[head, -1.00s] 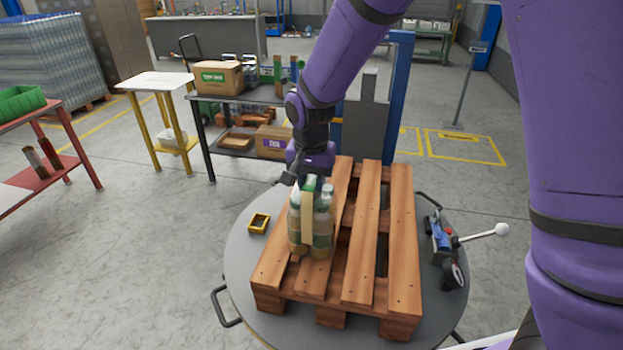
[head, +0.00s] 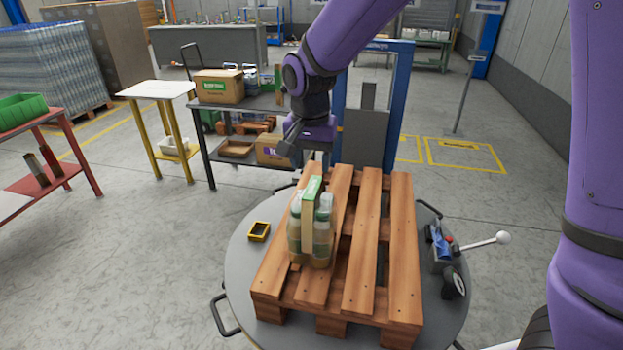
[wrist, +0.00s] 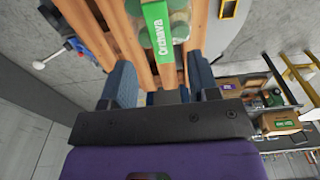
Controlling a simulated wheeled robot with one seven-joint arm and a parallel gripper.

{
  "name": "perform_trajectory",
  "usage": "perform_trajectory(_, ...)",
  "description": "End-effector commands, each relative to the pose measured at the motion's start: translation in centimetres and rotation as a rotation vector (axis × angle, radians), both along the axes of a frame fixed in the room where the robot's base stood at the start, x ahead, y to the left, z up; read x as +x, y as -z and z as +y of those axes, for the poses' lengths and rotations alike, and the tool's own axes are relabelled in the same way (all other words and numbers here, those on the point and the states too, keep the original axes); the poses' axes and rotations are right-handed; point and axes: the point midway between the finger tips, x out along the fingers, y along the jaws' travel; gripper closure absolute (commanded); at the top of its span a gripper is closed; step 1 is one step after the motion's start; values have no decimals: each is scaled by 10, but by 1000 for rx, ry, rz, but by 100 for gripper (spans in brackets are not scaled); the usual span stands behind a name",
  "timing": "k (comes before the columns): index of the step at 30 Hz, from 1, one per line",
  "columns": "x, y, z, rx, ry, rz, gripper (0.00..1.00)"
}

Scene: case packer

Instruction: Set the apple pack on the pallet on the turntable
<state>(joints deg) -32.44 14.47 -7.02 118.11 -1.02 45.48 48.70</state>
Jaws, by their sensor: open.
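The apple pack (head: 311,228), clear bottles with pale contents and a green-topped carrier, stands upright on the left slats of the wooden pallet (head: 398,250). The pallet lies on the round grey turntable (head: 243,285). My gripper (head: 292,160) is open and empty, above and behind the pack in the head view, apart from it. In the wrist view the pack's green top (wrist: 158,35) shows ahead of the spread blue-grey fingers, with pallet slats (wrist: 95,30) around it. The fingertips are partly hidden in the head view.
A small yellow-rimmed box (head: 259,232) sits on the turntable left of the pallet. A device with a white-knobbed lever (head: 447,250) stands at its right. Behind are a dark shelf table with cartons (head: 219,86) and a blue post (head: 398,110).

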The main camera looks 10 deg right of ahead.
Motion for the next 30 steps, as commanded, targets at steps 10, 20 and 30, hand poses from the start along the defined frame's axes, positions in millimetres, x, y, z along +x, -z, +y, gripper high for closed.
perform_trajectory(10,-2,-39,1,0,0,-1,45)
perform_trajectory(20,-6,-49,-8,7,-8,-8,45)
perform_trajectory(30,-63,-116,-95,59,-113,-118,45)
